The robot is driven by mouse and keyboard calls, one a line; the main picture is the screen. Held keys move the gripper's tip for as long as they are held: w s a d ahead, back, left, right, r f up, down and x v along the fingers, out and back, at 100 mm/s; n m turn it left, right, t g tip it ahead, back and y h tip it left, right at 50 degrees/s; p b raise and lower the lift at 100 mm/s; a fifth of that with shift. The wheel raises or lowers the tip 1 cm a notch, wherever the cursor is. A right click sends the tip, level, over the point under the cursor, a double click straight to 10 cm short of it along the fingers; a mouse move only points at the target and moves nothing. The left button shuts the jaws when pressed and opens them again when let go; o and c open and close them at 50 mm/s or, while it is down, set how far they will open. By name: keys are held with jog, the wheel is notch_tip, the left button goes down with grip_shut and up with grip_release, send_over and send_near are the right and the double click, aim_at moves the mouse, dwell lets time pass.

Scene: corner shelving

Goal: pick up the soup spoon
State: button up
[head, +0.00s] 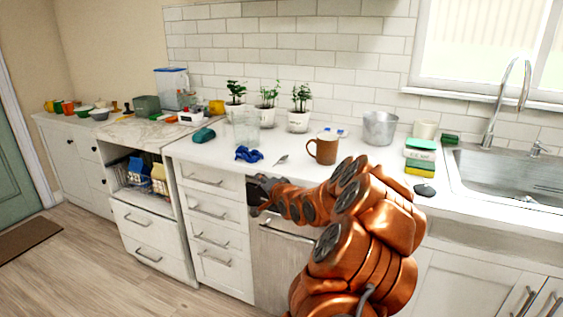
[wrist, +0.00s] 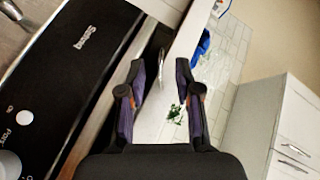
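The soup spoon (head: 281,159) is a small silver shape lying on the white countertop (head: 222,153), between a blue crumpled item and a brown mug. In the wrist view a thin grey shape (wrist: 160,62) shows beyond the gap between my fingers; it looks like the spoon, but is too small to be sure.
The blue item (head: 248,154) lies left of the spoon, with a clear glass pitcher (head: 246,130) behind. The brown mug (head: 323,149) stands to the right. Potted plants (head: 299,109) line the wall. The dishwasher front (head: 278,262) is below the counter.

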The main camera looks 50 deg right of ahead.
jog(key=shift+w, duration=0.15)
jog(key=shift+c, duration=0.4)
grip_shut()
